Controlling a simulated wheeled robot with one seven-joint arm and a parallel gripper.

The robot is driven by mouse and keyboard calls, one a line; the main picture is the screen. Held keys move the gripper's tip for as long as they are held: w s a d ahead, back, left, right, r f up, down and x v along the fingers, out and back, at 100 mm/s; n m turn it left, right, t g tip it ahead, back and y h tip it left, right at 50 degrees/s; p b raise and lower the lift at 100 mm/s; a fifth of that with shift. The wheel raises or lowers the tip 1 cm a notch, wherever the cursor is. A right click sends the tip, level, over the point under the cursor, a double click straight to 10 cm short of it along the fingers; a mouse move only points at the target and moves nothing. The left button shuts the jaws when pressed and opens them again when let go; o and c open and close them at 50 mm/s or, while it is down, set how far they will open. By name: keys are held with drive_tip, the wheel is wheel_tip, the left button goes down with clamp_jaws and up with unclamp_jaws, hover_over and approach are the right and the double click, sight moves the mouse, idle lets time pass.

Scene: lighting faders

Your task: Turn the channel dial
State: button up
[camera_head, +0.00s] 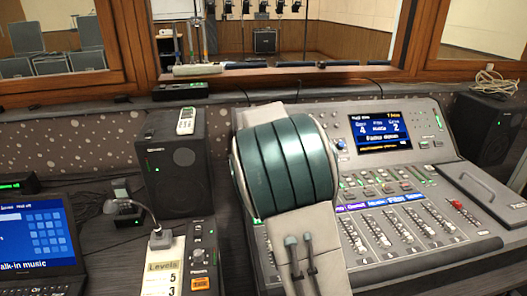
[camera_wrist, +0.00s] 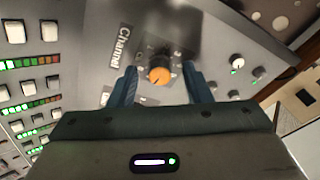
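The channel dial (camera_wrist: 159,75) has an orange cap with a dark mark and a black base, on the grey console panel. The word "Channel" (camera_wrist: 117,47) is printed left of it in the wrist view. My gripper (camera_wrist: 160,68) is open, with one blue finger on each side of the dial. Gaps show between the fingers and the orange cap, and I cannot tell how deep the fingertips reach. In the head view my arm covers the left part of the mixing console (camera_head: 435,255), and neither dial nor fingers show.
A lit screen (camera_head: 380,131) and rows of faders (camera_head: 415,222) lie right of my arm. A speaker (camera_head: 178,170), a desk lamp (camera_head: 160,238) and a laptop (camera_head: 40,240) stand on the left. Smaller knobs (camera_wrist: 237,63) and lit square buttons (camera_wrist: 48,32) flank the dial.

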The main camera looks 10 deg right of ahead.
drive_tip(key=shift+r, duration=0.1)
drive_tip(key=p+v, duration=0.1)
drive_tip(key=v, duration=1.2)
drive_tip(key=shift+s+r, duration=0.15)
drive_tip(key=shift+s, duration=0.15)
drive_tip(key=shift+a, duration=0.1)
drive_tip(key=s+d+f+n+g+p, duration=0.1)
drive_tip(key=s+n, duration=0.5)
drive_tip(key=s, duration=0.9)
drive_tip(key=s+d+f+n+g+y+p, duration=0.1)
drive_tip(key=s+f+n+g+p, duration=0.2)
drive_tip(key=s, duration=1.3)
drive_tip(key=n+g+p, duration=0.2)
drive_tip(key=n+p, duration=0.1)
drive_tip(key=shift+s+y+p, duration=0.15)
drive_tip(key=shift+y+p, duration=0.15)
drive_tip(key=shift+d+f, duration=0.1)
drive_tip(key=shift+d, duration=0.05)
idle(0.7)
